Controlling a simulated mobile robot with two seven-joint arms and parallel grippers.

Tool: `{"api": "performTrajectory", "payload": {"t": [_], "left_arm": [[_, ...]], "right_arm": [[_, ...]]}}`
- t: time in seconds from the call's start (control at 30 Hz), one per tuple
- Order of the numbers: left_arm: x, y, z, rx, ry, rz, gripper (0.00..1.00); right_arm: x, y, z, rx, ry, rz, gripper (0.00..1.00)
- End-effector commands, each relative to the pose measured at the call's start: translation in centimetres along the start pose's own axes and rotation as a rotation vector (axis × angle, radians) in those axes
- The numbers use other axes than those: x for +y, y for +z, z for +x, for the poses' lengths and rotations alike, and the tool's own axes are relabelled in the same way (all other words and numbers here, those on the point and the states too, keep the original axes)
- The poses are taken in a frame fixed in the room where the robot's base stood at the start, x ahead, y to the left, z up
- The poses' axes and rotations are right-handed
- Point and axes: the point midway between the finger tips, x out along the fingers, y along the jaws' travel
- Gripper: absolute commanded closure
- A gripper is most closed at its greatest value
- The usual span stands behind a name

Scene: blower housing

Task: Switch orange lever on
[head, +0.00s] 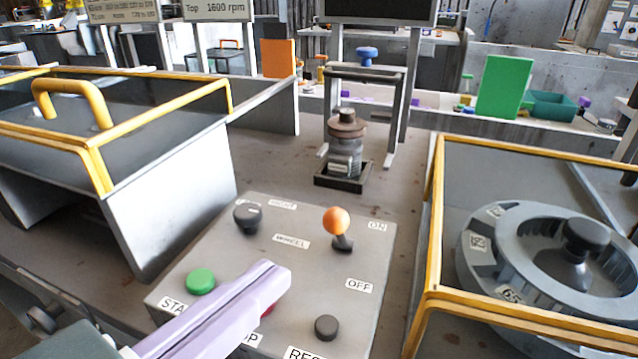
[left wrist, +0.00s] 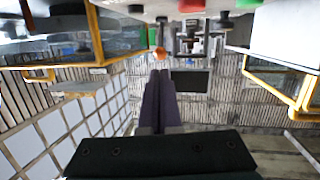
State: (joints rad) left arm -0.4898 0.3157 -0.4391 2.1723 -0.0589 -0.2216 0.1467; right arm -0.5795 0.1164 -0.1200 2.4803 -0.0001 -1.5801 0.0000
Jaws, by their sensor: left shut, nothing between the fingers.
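The orange lever (head: 336,221) has a round orange knob on a short dark stem. It stands on the grey control panel (head: 300,268), left of the ON label (head: 377,226) and above the OFF label (head: 359,286). Its knob sits slightly up and left of its base; I cannot tell its setting. My left gripper (head: 276,276), with pale purple fingers, is shut and empty over the panel, below and left of the lever and apart from it. In the upside-down left wrist view the orange knob (left wrist: 160,51) shows just beyond the fingertips (left wrist: 159,74). My right gripper is out of view.
The panel also has a black knob (head: 247,217), a green button (head: 201,281), a dark button (head: 326,327) and a red button partly hidden by my fingers. Yellow-framed housings stand left (head: 165,190) and right (head: 432,240). A small motor-like unit (head: 345,150) stands behind the panel.

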Motion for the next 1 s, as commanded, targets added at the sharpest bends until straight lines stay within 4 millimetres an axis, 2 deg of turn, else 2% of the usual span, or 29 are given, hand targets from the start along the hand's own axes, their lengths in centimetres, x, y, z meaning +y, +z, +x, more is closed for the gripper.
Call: {"api": "performTrajectory", "payload": {"t": [0.03, 0.2, 0.4, 0.87, 1.0], "left_arm": [[0.0, -0.2, 1.2, 0.006, 0.0, 0.001, 1.0], [0.0, -0.1, 4.4, 0.003, 0.0, 0.0, 1.0], [0.0, 0.0, 6.6, 0.0, 0.0, 0.0, 1.0], [0.0, 0.0, 7.2, -0.001, 0.001, 0.0, 1.0], [0.0, -0.4, 7.1, -0.013, 0.001, -0.003, 1.0]], "right_arm": [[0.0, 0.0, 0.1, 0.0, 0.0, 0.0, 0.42], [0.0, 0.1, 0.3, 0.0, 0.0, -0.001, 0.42], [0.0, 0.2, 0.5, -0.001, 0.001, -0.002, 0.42], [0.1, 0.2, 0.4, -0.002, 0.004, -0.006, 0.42], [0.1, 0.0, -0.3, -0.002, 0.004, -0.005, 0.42]]}}
